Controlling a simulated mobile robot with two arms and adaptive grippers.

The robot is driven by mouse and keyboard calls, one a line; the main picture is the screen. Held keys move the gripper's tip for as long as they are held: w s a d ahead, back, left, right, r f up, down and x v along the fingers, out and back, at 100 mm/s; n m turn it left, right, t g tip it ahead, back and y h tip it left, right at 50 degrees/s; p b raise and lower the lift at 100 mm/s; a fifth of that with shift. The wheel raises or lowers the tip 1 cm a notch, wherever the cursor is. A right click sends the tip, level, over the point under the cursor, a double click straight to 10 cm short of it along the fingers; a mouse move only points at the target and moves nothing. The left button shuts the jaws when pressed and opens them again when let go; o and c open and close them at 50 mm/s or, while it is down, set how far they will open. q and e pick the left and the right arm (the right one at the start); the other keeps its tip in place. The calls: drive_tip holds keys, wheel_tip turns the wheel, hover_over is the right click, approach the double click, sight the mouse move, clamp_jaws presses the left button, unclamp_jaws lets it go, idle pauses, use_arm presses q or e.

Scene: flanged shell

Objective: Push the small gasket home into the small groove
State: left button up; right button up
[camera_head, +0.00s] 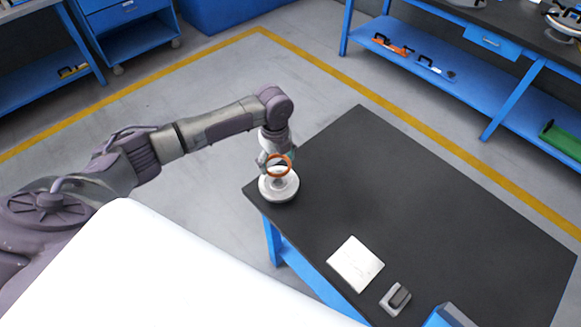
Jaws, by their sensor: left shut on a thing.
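A pale round flanged shell (275,190) stands near the left corner of the dark table. An orange ring, the small gasket (289,163), shows just above the shell's middle. My left gripper (268,162) reaches down over the shell and is shut on the gasket at its left side. The ring looks tilted, and I cannot tell whether it touches the shell. The small groove is too small to make out here. My right gripper is not in view.
On the dark table (430,210) lie a white square plate (355,264) and a small grey block (396,298). A blue object (449,316) is at the front edge. The table's right and back parts are clear.

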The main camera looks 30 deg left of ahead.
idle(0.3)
use_arm(q)
drive_tip(key=b, duration=0.3)
hover_over(278, 182)
drive_tip(key=shift+w+f, duration=0.1)
drive_tip(key=shift+f, duration=2.8)
drive_tip(key=shift+d+p, duration=0.1)
drive_tip(key=shift+p, duration=0.8)
drive_tip(key=shift+f+b, duration=0.9)
drive_tip(key=shift+f, duration=0.45)
drive_tip(key=o, duration=1.2)
